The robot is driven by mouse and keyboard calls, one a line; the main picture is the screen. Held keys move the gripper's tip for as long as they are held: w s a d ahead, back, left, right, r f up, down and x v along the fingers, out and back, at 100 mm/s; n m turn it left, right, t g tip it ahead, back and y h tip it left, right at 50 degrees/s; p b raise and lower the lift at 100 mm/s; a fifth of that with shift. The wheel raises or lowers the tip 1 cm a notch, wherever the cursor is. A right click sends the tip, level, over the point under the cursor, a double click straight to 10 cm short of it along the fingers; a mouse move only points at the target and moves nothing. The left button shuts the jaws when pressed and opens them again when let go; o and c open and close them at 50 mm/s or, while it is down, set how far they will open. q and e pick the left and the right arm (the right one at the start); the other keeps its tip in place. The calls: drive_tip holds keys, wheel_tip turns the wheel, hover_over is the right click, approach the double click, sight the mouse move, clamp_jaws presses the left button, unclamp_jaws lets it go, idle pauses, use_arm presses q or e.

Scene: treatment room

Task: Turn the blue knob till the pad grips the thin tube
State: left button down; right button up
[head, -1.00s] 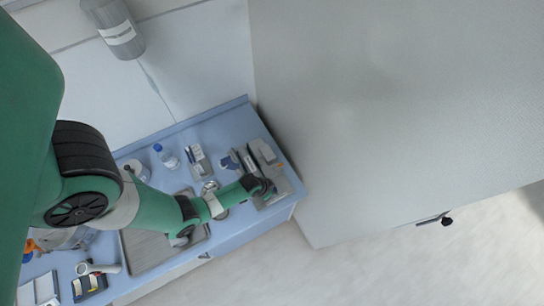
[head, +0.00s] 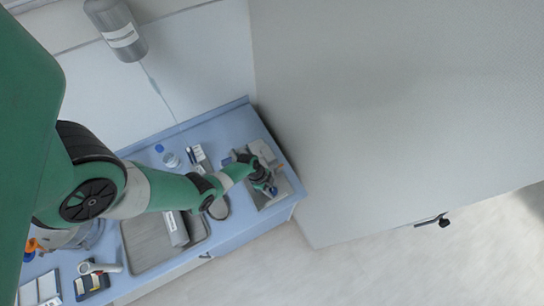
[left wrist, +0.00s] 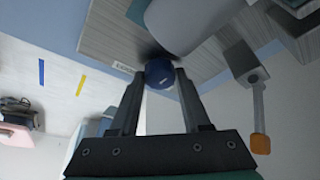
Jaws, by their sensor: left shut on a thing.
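The blue knob (left wrist: 159,78) sits between the two fingertips of my left gripper (left wrist: 160,72) in the left wrist view, with a finger against each side. In the head view my left gripper (head: 268,187) is over the grey device (head: 266,154) at the right end of the blue counter, and the arm hides part of it. A labelled grey body of the device (left wrist: 118,45) shows behind the knob. I cannot make out the thin tube or the pad. My right gripper is in neither view.
A metal tray (head: 140,262) holds a grey block (head: 176,229) left of the device. A bottle (head: 171,160) stands behind. A grey arm with an orange end (left wrist: 260,143) is right of the gripper. A tall pale panel (head: 390,110) borders the counter's right side.

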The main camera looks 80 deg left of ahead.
use_arm(q)
drive_tip(key=shift+a+m, duration=0.1)
drive_tip(key=shift+m, duration=0.8)
drive_tip(key=m+g+h, duration=0.1)
drive_tip(key=m, duration=0.1)
drive_tip(key=shift+w+m, duration=0.1)
drive_tip(key=shift+m, duration=0.3)
drive_tip(key=shift+a+f+m+g+h+b, duration=0.1)
drive_tip(key=shift+m+g+h+b, duration=0.35)
drive_tip(key=shift+m, duration=0.75)
drive_tip(key=shift+w+m+g+b, duration=0.1)
drive_tip(key=shift+m+g+b, duration=0.45)
drive_tip(key=shift+m+b, duration=0.55)
drive_tip(key=shift+m, duration=0.3)
drive_tip(key=shift+c, duration=1.8)
unclamp_jaws()
